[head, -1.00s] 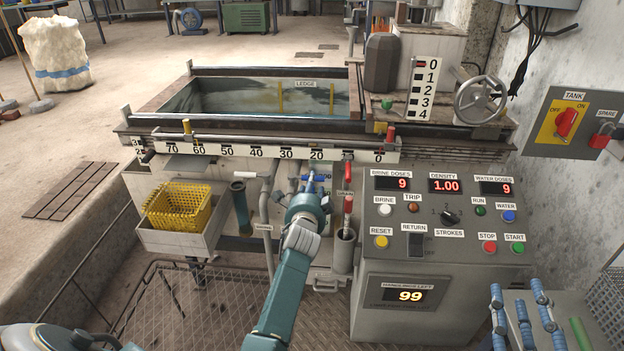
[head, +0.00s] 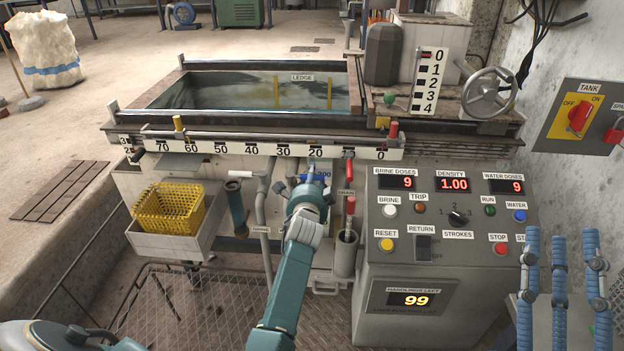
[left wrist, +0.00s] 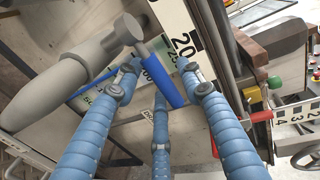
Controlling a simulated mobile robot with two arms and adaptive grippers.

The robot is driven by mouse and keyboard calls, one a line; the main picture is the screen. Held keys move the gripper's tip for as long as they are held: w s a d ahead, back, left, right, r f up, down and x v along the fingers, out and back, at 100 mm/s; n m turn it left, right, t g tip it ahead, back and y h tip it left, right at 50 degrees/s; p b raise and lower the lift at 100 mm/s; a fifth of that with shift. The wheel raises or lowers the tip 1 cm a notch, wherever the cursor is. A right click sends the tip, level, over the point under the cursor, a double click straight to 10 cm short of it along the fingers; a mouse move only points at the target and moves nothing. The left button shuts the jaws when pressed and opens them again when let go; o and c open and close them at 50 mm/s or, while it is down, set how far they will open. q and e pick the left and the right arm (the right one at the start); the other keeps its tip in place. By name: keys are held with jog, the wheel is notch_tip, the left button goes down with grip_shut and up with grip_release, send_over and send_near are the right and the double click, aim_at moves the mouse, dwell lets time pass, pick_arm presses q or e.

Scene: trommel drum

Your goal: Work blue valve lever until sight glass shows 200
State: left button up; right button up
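The blue valve lever (head: 318,178) is under the numbered rail, mostly hidden by my left gripper (head: 306,184) in the head view. In the left wrist view, the blue lever (left wrist: 162,80) lies between and behind the blue fingers of my left gripper (left wrist: 162,72). These fingertips are apart, with gaps showing beside the lever; I cannot tell whether they touch it. My right gripper (head: 560,245) is open and empty at the lower right.
A red lever (head: 349,172) and a red drain handle (head: 350,206) are just right of the blue lever. The control panel (head: 450,235) stands to the right. A yellow basket (head: 168,208) sits left. A grey pipe (left wrist: 75,75) is close to my left fingers.

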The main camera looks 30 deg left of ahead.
pick_arm(q)
grip_shut()
